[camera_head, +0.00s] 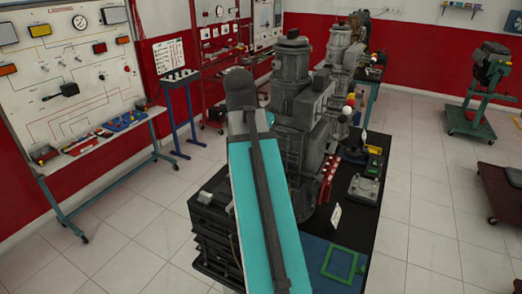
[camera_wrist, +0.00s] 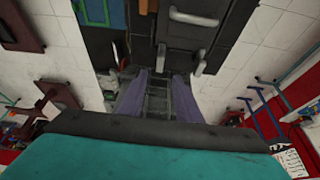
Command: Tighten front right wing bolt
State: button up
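The grey engine (camera_head: 302,120) stands on a black workbench (camera_head: 345,215) in the head view. No wing bolt can be made out on it in either view. My teal and black arm crosses in front of the engine's left side and hides part of it. My gripper is hidden in the head view. In the wrist view, my gripper (camera_wrist: 161,85) shows as two purple-grey fingers set apart, with a grey ribbed shape between them. No held object can be made out. The fingers point toward a dark surface with pale handle-like pieces (camera_wrist: 195,18).
A panel trainer (camera_head: 75,75) stands at left. A green wheeled engine stand (camera_head: 474,122) is at right.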

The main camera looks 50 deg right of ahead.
jog(key=shift+v, duration=2.5)
